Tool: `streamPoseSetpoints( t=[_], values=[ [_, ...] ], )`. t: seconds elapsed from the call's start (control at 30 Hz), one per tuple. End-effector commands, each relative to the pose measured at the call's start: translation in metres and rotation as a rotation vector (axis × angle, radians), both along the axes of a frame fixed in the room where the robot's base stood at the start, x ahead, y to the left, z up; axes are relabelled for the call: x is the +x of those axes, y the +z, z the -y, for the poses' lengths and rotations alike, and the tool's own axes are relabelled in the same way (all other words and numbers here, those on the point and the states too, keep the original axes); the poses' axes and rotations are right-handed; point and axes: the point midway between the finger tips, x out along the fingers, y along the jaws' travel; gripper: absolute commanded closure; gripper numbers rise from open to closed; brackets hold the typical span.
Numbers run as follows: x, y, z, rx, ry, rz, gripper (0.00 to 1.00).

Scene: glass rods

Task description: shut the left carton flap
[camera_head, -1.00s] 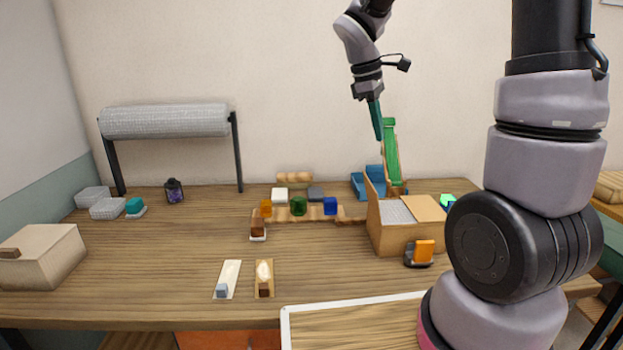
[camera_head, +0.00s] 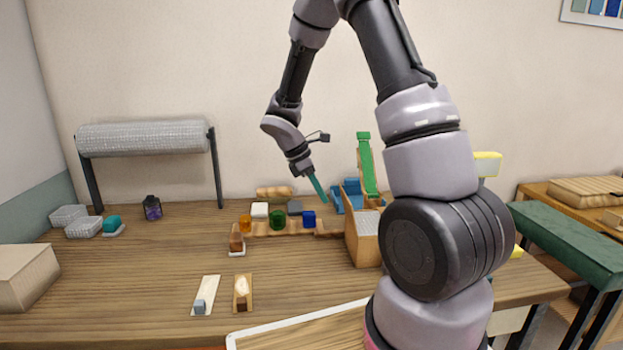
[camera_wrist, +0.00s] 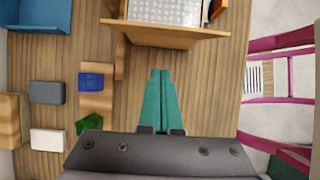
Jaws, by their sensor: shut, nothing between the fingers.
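The carton (camera_head: 366,247) is a tan box on the table, its right part hidden behind my arm in the head view. Its left flap (camera_head: 351,212) stands raised along the left side. In the wrist view the flap (camera_wrist: 175,32) crosses the top, with a whitish bumpy sheet (camera_wrist: 165,10) in the carton beyond it. My gripper (camera_head: 322,199) has teal fingers angled down, to the left of the flap. Its fingers (camera_wrist: 160,72) are together and empty, with tips apart from the flap in the wrist picture.
Blue, green and orange blocks (camera_head: 278,220) stand on a wooden strip left of the carton. A blue tray (camera_wrist: 38,12) lies behind. A white-edged board (camera_head: 290,335) is in front. The table's middle left is mostly clear.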

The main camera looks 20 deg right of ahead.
Motion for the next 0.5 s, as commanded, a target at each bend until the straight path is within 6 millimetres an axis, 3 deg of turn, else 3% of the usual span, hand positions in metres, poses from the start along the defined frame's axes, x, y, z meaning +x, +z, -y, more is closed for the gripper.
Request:
streamPoseSetpoints(
  t=[0.2,0.5],
  values=[
    [-0.005,0.01,0.029,0.0,-0.002,0.002,1.0],
    [-0.007,0.012,0.037,0.0,0.0,0.002,1.0]
  ],
)
